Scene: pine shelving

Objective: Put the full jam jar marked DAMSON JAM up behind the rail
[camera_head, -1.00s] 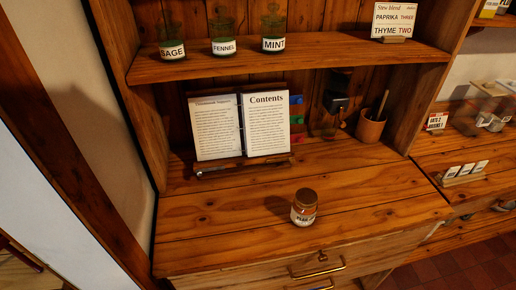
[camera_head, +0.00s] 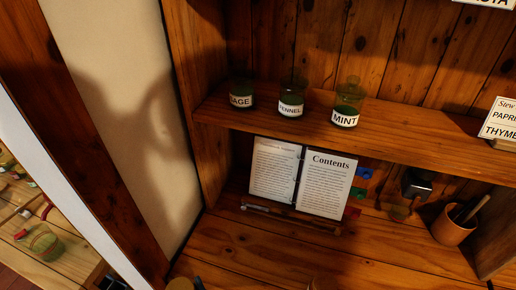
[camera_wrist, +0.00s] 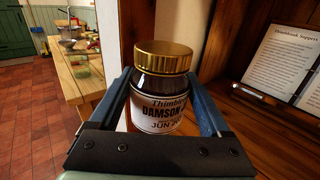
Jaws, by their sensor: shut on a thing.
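The jam jar (camera_wrist: 161,112) fills the middle of the wrist view. It has a gold lid, dark contents and a pale label on which DAMSON can be read. My gripper (camera_wrist: 160,80) is shut on it, with one blue finger on each side, and the jar looks upright. In the head view a rounded brownish shape (camera_head: 180,284) is cut off at the bottom edge; I cannot tell whether it is the held jar. I can make out no rail in these views.
Jars marked SAGE (camera_head: 241,98), FENNEL (camera_head: 291,105) and MINT (camera_head: 347,112) stand on the shelf (camera_head: 415,140), which has bare board to their right. Below are an open book (camera_head: 326,183) and a pot (camera_head: 453,228). A side wall (camera_head: 203,165) closes the shelving's left.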

